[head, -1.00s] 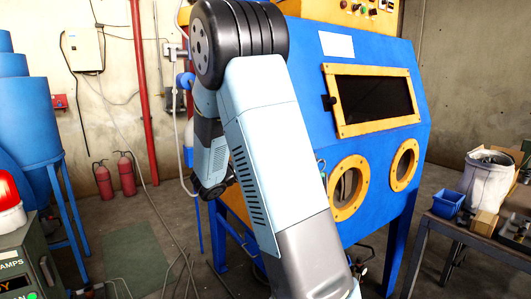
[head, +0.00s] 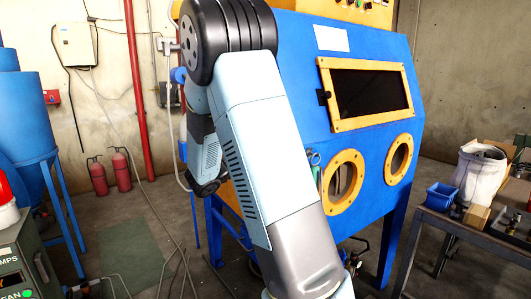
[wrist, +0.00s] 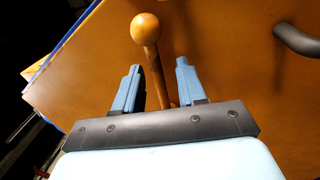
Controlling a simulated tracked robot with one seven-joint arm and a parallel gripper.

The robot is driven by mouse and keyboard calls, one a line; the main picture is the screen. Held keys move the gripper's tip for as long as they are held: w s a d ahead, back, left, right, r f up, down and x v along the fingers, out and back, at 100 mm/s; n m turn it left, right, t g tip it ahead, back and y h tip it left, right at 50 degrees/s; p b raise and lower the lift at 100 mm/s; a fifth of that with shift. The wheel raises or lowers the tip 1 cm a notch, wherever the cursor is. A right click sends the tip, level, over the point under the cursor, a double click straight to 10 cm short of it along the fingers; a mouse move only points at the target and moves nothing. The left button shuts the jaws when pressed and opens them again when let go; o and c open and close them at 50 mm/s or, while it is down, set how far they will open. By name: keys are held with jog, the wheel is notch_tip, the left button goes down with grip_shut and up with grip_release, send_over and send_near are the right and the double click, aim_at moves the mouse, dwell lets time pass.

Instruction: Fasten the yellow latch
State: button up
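The yellow latch shows in the wrist view as an orange-yellow lever with a round ball knob (wrist: 146,28). Its shaft runs down between the two blue fingers of my gripper (wrist: 159,68). The knob lies just past the fingertips. The lever stands in front of an orange-yellow panel (wrist: 225,75). The lower end of the shaft is hidden behind my gripper's dark mount. In the head view I cannot make out the latch or my gripper; my arm covers much of the cabinet's left side.
A dark curved handle (wrist: 297,40) sticks out at the wrist view's right. In the head view stands the blue blasting cabinet (head: 300,100) with yellow-framed window and round ports. A bench (head: 470,232) stands right, blue tanks (head: 25,115) left. Cables cross the floor.

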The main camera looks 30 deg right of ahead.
jog(key=v, duration=1.4)
jog(key=shift+d, duration=0.2)
